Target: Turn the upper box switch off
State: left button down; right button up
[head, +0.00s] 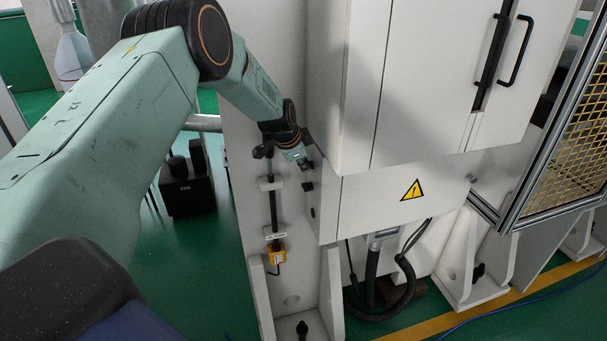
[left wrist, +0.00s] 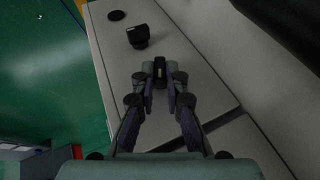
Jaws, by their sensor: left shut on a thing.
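My left gripper (head: 304,163) is at the side face of the white cabinet (head: 400,190), just below the upper housing. In the left wrist view its two fingers (left wrist: 160,80) are closed around a small black switch, the upper box switch (left wrist: 160,73). The gripper hides this switch in the head view. A second black switch (left wrist: 138,36) sticks out of the same face, and it shows below the gripper in the head view (head: 307,187). My right gripper is not in view.
A round black part (left wrist: 116,15) sits beyond the second switch. A vertical black rod with a yellow block (head: 277,256) stands left of the cabinet. Black cables (head: 372,275) hang beneath it. A mesh-panelled frame (head: 575,150) stands at right.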

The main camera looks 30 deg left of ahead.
pick_arm(q)
jog(key=h+b, duration=0.1)
jog(key=b, duration=0.1)
jog(key=g+h+b, duration=0.1)
jog(key=b, duration=0.1)
jog(key=g+b, duration=0.1)
jog(key=shift+w+a+n+h+b, duration=0.3)
jog(key=shift+a+n+h+b, duration=0.1)
jog(key=shift+g+h, duration=0.3)
jog(key=shift+g, duration=0.3)
jog(key=c, duration=1.4)
grip_release()
jog(key=shift+r, duration=0.15)
